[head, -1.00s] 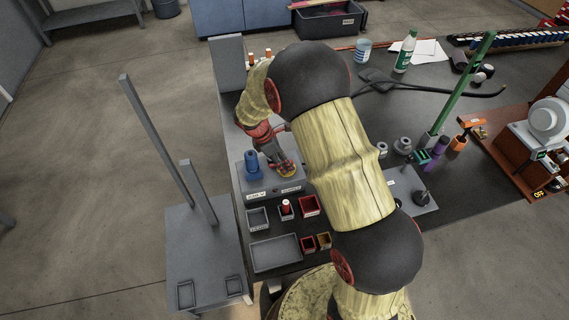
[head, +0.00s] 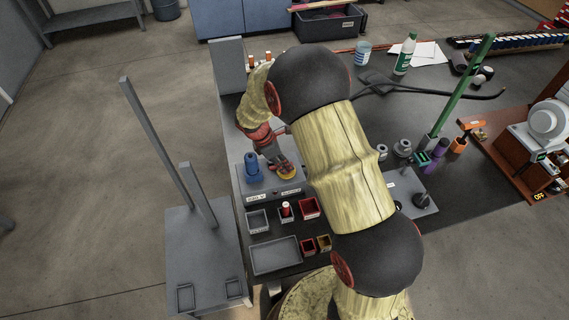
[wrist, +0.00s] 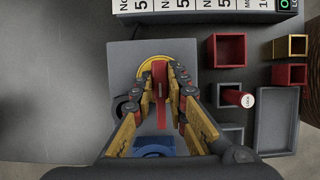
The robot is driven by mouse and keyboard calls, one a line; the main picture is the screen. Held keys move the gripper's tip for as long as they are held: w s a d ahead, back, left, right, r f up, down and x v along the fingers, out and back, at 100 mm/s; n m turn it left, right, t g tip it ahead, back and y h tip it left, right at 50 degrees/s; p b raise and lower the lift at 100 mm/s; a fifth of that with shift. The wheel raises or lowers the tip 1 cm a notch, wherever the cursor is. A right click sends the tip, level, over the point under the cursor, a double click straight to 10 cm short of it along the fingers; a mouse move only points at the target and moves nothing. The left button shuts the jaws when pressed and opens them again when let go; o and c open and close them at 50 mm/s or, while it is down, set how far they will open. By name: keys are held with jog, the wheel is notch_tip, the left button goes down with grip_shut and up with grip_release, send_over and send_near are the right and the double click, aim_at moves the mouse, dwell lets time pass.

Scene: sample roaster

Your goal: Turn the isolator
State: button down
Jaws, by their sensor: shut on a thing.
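The isolator is a red handle (wrist: 161,105) on a round yellow plate (wrist: 154,66), on a grey box (wrist: 120,60) in the wrist view. My gripper (wrist: 161,88) is shut on the red handle, one finger on each side. The handle lies lengthwise, up and down in that picture. In the head view my gripper (head: 281,163) reaches down to the yellow plate (head: 287,173), and the handle is mostly hidden by the fingers.
A blue knob-like part (head: 253,167) stands beside the isolator on the same box. Small red and grey bins (head: 309,207) and a grey tray (head: 276,255) lie in front. A grey stand with tall posts (head: 205,240) is at left.

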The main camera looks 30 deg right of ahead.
jog(key=shift+r+m+p, duration=0.1)
jog(key=shift+m+p, duration=0.2)
jog(key=m+g+p, duration=0.1)
jog(key=m+p, duration=0.2)
jog(key=p, duration=0.1)
jog(key=shift+w+r, duration=0.1)
jog(key=shift+w, duration=0.05)
jog(key=m+g+y+p, duration=0.1)
jog(key=m+p, duration=0.1)
jog(key=m, duration=0.1)
jog(key=m+y+p, duration=0.1)
jog(key=m+p, duration=0.1)
jog(key=m, duration=0.1)
jog(key=shift+w+d+m+g, duration=0.1)
jog(key=shift+d+m+g, duration=0.05)
jog(key=shift+m+g, duration=0.2)
jog(key=m+y+p, duration=0.1)
jog(key=m, duration=0.1)
jog(key=m+y+p, duration=0.1)
jog(key=m, duration=0.1)
jog(key=shift+d+g, duration=0.15)
jog(key=shift+g, duration=0.2)
jog(key=shift+m+y+p, duration=0.5)
jog(key=shift+m+y, duration=0.1)
jog(key=shift+m, duration=1.15)
jog(key=c, duration=1.8)
grip_release()
jog(key=shift+f, duration=0.2)
jog(key=shift+o, duration=0.2)
